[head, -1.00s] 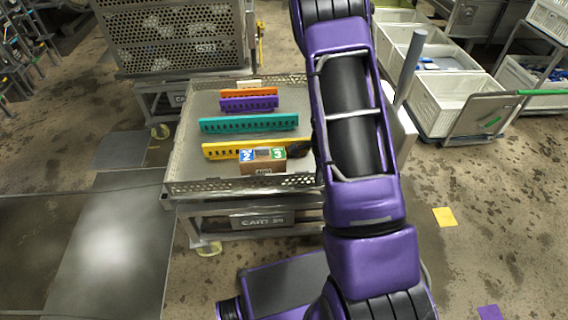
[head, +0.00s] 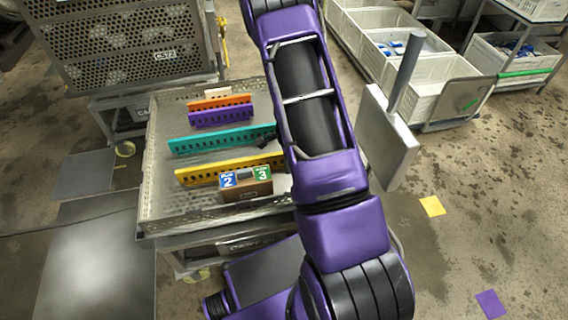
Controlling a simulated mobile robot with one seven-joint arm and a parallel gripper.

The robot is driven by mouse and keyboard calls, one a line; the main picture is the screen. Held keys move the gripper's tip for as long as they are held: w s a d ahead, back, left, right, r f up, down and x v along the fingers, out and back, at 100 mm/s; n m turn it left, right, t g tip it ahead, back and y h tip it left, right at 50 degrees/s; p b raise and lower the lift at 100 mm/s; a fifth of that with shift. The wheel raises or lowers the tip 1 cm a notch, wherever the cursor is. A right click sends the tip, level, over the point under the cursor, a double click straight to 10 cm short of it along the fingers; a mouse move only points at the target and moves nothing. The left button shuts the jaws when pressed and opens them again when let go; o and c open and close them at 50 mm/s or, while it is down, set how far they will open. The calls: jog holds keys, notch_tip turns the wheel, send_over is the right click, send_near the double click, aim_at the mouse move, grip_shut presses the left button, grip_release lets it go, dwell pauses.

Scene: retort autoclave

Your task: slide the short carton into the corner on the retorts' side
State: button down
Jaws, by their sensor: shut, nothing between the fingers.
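The short carton (head: 247,187) is a small brown box with blue and green numbered labels. It stands in the near part of the mesh-walled cart tray (head: 150,190), in front of the yellow slotted bar (head: 200,174). I cannot tell whether it touches the bar. My gripper (head: 268,149) shows only as a small dark shape behind the right part of the yellow bar, beyond the carton and apart from it. It is shut and empty. My purple arm hides most of the gripper and the tray's right side.
Teal (head: 222,138), purple (head: 220,115) and orange (head: 220,101) slotted bars cross the tray farther back, with a small pale block (head: 217,92) behind them. A perforated metal cage (head: 130,50) stands beyond the tray. White crates (head: 395,60) stand at right.

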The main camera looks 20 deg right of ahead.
notch_tip(320, 180, down, 6)
jog(key=shift+f+b, duration=0.15)
jog(key=shift+b, duration=0.35)
jog(key=a, duration=0.3)
jog(key=shift+w+f, duration=0.25)
jog(key=shift+w, duration=0.05)
jog(key=shift+w+a, duration=0.1)
jog(key=shift+a, duration=0.35)
jog(key=shift+a, duration=0.1)
